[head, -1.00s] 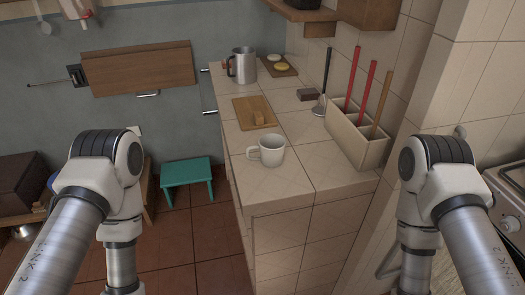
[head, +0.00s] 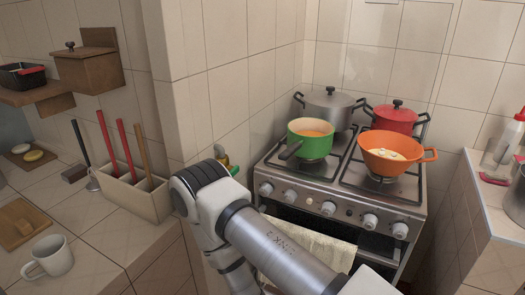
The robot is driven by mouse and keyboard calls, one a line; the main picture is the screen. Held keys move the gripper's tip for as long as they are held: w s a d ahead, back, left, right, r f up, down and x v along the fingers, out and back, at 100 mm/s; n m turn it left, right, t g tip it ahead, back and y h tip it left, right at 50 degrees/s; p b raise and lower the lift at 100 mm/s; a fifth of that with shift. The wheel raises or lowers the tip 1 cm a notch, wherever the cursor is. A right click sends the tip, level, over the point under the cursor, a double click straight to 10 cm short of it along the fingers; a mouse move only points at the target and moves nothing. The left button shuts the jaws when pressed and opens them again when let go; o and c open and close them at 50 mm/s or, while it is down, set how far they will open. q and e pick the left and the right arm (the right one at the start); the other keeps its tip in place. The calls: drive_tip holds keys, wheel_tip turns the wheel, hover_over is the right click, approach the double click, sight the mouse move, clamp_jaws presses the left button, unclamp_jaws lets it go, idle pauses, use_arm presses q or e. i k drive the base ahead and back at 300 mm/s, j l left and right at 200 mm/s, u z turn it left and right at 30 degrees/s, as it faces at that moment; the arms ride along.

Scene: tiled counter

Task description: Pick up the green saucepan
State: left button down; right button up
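The green saucepan (head: 311,146) stands on the front left of the stove, with an orange-brown content inside. Its dark handle (head: 291,149) points to the front left. One of my arms shows in the lower middle of the head view, in front of and to the left of the stove, its elbow near the stove's left side. Neither gripper shows in the head view.
On the stove (head: 345,185) are a grey pot (head: 330,108), a red pot (head: 394,118) and an orange pan (head: 390,158) beside the saucepan. A towel (head: 308,245) hangs at the oven front. A white mug (head: 47,258) and a utensil box (head: 134,196) stand on the left counter.

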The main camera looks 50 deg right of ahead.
sight(307, 138)
drive_tip(key=z, duration=1.75)
